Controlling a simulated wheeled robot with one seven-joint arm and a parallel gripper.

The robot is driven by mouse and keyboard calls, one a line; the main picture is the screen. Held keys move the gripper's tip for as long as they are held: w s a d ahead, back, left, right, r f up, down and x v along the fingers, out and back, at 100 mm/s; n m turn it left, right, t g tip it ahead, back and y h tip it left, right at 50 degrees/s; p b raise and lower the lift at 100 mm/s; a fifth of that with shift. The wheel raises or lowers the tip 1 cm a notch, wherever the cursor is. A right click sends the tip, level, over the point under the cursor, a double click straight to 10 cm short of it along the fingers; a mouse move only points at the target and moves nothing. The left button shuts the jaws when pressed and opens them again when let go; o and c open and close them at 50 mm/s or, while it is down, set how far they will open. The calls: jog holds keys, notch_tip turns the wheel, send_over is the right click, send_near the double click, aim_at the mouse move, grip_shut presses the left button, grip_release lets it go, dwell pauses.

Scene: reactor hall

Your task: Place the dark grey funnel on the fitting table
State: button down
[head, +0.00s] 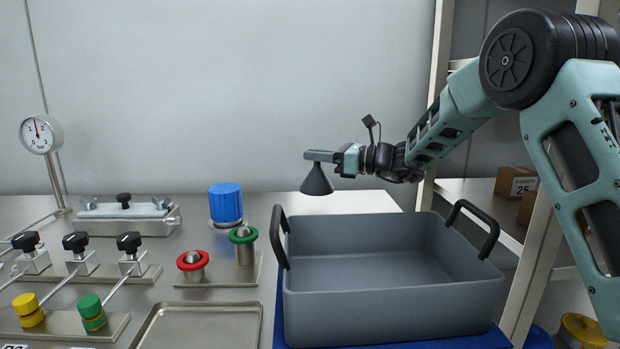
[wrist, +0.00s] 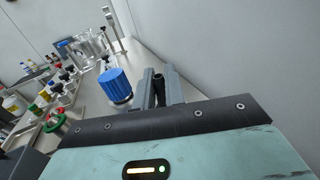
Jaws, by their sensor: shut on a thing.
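The dark grey funnel (head: 317,181) hangs below my gripper (head: 320,156), with its wide mouth down and its narrow end up between the jaws. My gripper is shut on it, above the back part of the fitting table (head: 240,312), behind the grey crate. In the wrist view my gripper (wrist: 161,82) points along the table and the dark top of the funnel (wrist: 158,88) shows between the fingers. The rest of the funnel is hidden there. I cannot tell the exact gap between funnel and table.
An empty grey crate (head: 390,310) with raised black handles stands on a blue mat at the front. A blue ribbed cap (head: 226,203), red ring (head: 193,260) and green ring (head: 243,235) stand left. A metal tray (head: 195,328) lies in front. A shelf post (head: 545,255) rises at right.

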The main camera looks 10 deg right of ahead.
aim_at(318, 174)
jog(key=shift+f, duration=2.4)
jog(key=c, duration=1.5)
grip_release()
jog(key=shift+o, duration=0.2)
jog(key=shift+r, duration=0.1)
jog(key=v, duration=0.7)
jog(key=shift+s+d+b, duration=0.15)
jog(key=shift+d+b, duration=0.05)
jog(key=shift+b, duration=0.1)
